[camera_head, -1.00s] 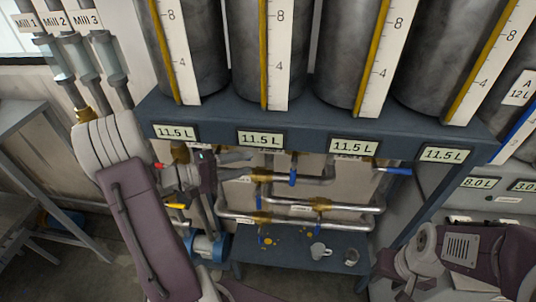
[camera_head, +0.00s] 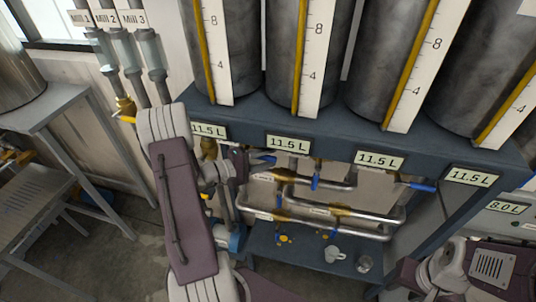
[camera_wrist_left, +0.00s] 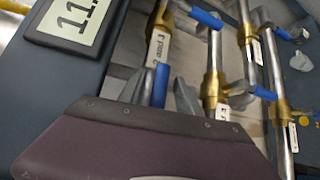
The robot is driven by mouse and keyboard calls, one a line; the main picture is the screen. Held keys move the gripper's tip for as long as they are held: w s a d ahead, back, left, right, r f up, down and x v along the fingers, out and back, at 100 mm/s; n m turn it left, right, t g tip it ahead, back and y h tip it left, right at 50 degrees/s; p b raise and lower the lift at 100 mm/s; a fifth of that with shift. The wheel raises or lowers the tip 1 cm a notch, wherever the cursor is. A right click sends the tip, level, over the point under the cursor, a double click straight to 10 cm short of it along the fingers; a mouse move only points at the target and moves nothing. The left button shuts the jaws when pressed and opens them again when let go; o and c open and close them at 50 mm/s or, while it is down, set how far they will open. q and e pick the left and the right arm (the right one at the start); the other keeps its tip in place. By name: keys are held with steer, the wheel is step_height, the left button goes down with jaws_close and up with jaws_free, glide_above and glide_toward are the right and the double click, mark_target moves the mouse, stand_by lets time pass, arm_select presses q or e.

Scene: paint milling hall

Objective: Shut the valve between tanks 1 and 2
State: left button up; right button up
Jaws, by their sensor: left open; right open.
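The tanks stand in a row on a dark blue bench, and the pipes run below with brass valves and blue levers. The labels are too small to tell which valve joins tanks 1 and 2. In the left wrist view, my left gripper (camera_wrist_left: 158,90) is open, with one finger on each side of a blue lever (camera_wrist_left: 161,84); I cannot tell whether they touch it. In the head view, my left wrist is in front of the first tank's pipework, beside a blue lever (camera_head: 266,158). Another blue lever (camera_head: 316,182) hangs down farther right. My right gripper is not in view.
Volume displays (camera_head: 289,145) line the bench front, several reading 11.5 L.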

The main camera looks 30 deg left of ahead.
arm_select(q)
jaws_close()
stand_by(1.5)
